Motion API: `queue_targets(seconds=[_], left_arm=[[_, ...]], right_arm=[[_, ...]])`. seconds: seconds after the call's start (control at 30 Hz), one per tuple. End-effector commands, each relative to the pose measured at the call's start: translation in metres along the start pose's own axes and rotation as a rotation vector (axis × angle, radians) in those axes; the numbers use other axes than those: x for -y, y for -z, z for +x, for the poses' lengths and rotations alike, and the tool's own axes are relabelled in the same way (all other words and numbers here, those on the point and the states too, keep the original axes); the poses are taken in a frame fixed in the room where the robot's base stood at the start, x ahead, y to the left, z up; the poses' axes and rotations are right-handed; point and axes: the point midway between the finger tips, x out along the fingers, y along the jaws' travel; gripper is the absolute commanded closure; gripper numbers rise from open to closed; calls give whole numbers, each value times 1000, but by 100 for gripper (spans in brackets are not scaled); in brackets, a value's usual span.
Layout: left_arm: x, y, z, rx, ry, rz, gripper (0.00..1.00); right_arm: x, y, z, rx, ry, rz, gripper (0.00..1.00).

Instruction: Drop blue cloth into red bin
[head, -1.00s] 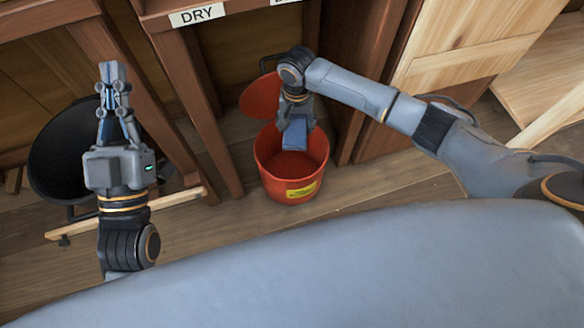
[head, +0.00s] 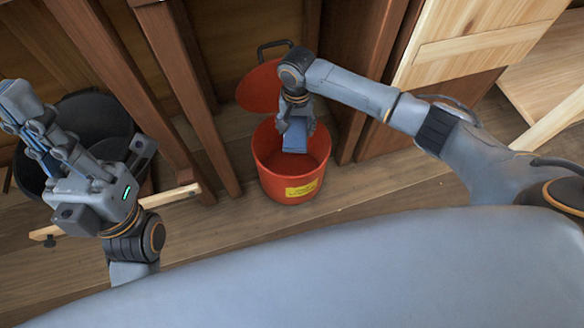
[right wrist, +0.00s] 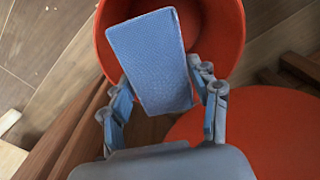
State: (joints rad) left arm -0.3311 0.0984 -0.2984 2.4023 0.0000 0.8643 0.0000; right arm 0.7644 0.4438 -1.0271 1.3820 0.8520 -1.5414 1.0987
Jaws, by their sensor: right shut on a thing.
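The blue cloth (head: 295,141), a folded flat pad, is held in my right gripper (head: 296,126). It hangs over the mouth of the red bin (head: 288,186), its lower end seen against the bin's inside. In the right wrist view the cloth (right wrist: 150,58) stands between the fingers (right wrist: 162,88), with the red bin (right wrist: 226,30) behind it. The exact height of the cloth above the bin floor cannot be told.
The red lid (head: 257,90) stands open behind the bin; it also shows in the right wrist view (right wrist: 265,135). A black bin (head: 95,118) is at left behind a low wooden rail (head: 170,200). Wooden posts (head: 190,90) flank the red bin. Floor in front is clear.

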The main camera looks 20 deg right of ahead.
Motion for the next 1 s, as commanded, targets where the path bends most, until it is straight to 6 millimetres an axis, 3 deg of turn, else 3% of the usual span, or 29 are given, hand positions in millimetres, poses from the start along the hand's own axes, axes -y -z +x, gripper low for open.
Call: queue_targets(seconds=[0.1,0.47,0.5,0.6,1.0], left_arm=[[0,1,-10,-21,-1,-1,100],[0,2,-9,-32,-2,-1,100],[0,2,-9,-32,-2,-1,100],[0,2,-9,-32,-2,-1,100],[0,2,-10,-31,-2,-1,100]], right_arm=[[0,0,9,-1,1,0,73],[0,0,9,-1,2,0,73],[0,0,9,-1,2,0,35],[0,0,9,-1,2,0,14],[1,0,6,-1,3,0,12]])
